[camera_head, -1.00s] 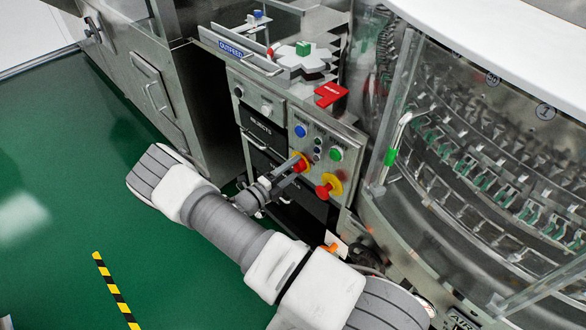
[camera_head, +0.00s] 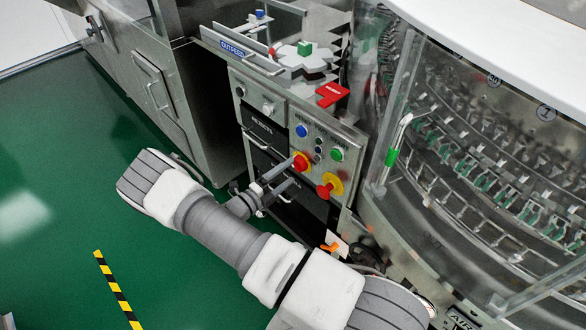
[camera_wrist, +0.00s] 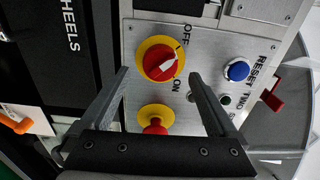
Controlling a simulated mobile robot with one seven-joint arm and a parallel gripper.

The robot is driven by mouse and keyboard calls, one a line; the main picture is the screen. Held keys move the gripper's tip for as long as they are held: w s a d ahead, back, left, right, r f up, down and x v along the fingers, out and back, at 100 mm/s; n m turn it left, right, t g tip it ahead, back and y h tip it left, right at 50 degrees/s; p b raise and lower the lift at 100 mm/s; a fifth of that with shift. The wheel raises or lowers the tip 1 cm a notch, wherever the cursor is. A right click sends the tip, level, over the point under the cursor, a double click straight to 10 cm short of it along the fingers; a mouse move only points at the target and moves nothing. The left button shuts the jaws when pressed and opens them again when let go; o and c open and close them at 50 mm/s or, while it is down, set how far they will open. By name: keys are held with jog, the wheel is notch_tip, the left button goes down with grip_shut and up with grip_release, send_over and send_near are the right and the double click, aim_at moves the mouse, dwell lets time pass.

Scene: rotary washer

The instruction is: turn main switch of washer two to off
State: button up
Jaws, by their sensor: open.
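The main switch (camera_head: 300,162) is a red knob on a yellow ring on the grey control panel. In the wrist view the switch (camera_wrist: 157,60) shows a white mark on its lower right side, with OFF printed above right and ON below right. My gripper (camera_head: 278,183) is in front of the panel, just lower left of the switch in the head view. In the wrist view my gripper (camera_wrist: 160,73) is open, its fingers spread on either side of the knob in the picture. It appears apart from the knob and holds nothing.
A second red knob on yellow (camera_head: 328,186) sits right of and below the switch, and shows in the wrist view (camera_wrist: 155,118) between the fingers. A blue button (camera_head: 301,130) and a green button (camera_head: 337,155) sit above. A dark drawer (camera_head: 265,130) lies left.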

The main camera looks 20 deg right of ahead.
jog(key=v, duration=1.4)
jog(key=shift+p, duration=0.35)
jog(key=s+d+r+m+g+y+p, duration=0.3)
jog(key=r+m+g+y, duration=0.1)
jog(key=r+m, duration=0.75)
jog(key=s+d+r+m+g+y+p, duration=0.2)
jog(key=s+r+m+g+y, duration=0.15)
jog(key=r+m, duration=0.8)
jog(key=s+r+m+t+y+p, duration=0.2)
jog(key=s+r+m+y, duration=0.1)
jog(key=r+m, duration=0.3)
jog(key=s+r+m+t+y+p, duration=0.2)
jog(key=s+r+m, duration=0.3)
jog(key=r, duration=0.5)
jog(key=s+r+m+t+y+p, duration=0.2)
jog(key=s+r+m+y, duration=0.2)
jog(key=r, duration=0.5)
jog(key=shift+s+d+m, duration=0.2)
jog(key=shift+s+m, duration=0.9)
jog(key=shift+m, duration=0.2)
jog(key=shift+c, duration=0.2)
